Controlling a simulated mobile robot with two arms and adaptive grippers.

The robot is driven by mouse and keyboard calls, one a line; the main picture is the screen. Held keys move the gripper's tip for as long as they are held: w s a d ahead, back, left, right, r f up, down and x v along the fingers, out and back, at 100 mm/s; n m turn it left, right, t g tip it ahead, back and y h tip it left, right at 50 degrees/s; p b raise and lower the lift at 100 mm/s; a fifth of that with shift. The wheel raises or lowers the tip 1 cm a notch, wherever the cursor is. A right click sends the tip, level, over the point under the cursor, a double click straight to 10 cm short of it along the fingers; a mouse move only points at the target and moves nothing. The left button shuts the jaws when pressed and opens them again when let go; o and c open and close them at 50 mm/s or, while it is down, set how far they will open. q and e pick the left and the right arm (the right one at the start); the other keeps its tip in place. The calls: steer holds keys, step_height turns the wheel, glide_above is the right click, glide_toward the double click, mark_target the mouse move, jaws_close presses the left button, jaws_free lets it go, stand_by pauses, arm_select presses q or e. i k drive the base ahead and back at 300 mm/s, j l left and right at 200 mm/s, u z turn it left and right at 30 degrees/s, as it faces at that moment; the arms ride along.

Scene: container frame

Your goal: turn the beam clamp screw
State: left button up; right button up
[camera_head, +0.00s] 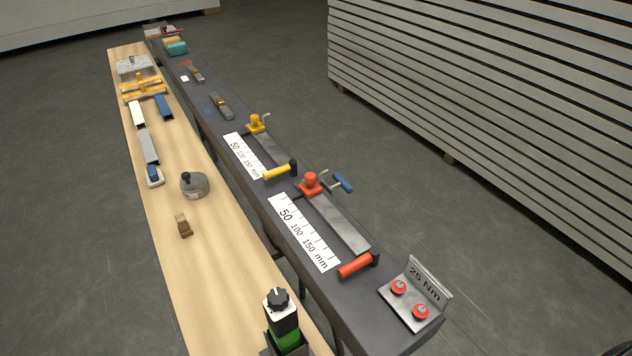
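Two clamp-like devices lie on the dark beam (262,213). The nearer one has a red body (311,184), a thin rod with a blue handle (343,182), a flat grey bar (341,222) and an orange-red grip (356,265) at its near end. The farther one has a yellow body (256,124), a grey bar (267,149) and a yellow grip (278,172) with a black end. I cannot tell which part is the beam clamp screw. Neither of my grippers is in view.
White "50 100 150 mm" scales (304,232) lie beside both devices. A metal plate (411,308) marked "25 Nm" carries two red-ringed parts. The wooden bench (215,245) on the left holds a black-knobbed green device (284,325), a round grey part (195,186) and small blocks. Stacked grey panels (480,90) stand right.

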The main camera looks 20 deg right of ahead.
mark_target(341, 180)
steer(key=i+l, duration=0.1)
steer(key=l, duration=0.4)
steer(key=i+l, duration=0.1)
steer(key=l, duration=0.4)
steer(key=i+l, duration=0.1)
steer(key=l, duration=0.35)
